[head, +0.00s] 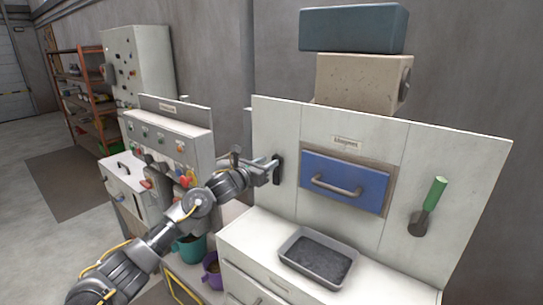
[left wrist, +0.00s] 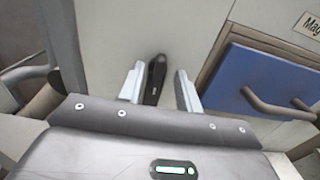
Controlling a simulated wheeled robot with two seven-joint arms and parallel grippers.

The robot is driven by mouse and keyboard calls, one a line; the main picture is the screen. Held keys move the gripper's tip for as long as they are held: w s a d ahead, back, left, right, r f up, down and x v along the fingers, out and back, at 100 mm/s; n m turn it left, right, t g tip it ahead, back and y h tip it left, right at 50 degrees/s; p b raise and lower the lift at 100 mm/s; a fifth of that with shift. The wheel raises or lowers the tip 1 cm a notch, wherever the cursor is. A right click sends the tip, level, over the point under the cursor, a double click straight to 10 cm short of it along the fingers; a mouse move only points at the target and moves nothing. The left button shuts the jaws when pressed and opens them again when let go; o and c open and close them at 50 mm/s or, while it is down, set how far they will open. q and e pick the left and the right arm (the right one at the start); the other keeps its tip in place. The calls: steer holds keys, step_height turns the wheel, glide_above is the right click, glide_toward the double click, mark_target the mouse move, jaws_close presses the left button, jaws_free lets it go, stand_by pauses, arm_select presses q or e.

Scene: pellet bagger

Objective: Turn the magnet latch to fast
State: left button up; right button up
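The magnet latch is a small black handle (head: 277,169) on the white panel, left of the blue drawer. It also shows in the left wrist view (left wrist: 154,80), standing nearly upright between my fingers. My left gripper (head: 268,170) is at the latch with its fingers open on either side of it. In the left wrist view the left gripper (left wrist: 160,88) shows gaps between the fingers and the handle, wider on the right. The blue drawer (head: 344,180) with a grey handle is shut under a label that seems to read "Magnets". My right gripper is not in view.
A grey tray (head: 318,257) with dark contents sits on the white counter below the drawer. A control cabinet (head: 165,135) with knobs stands at left, and teal and purple buckets (head: 190,248) stand below.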

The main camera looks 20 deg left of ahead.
arm_select(q)
steer(key=shift+p+x, duration=0.35)
steer(key=shift+x, duration=1.15)
jaws_close()
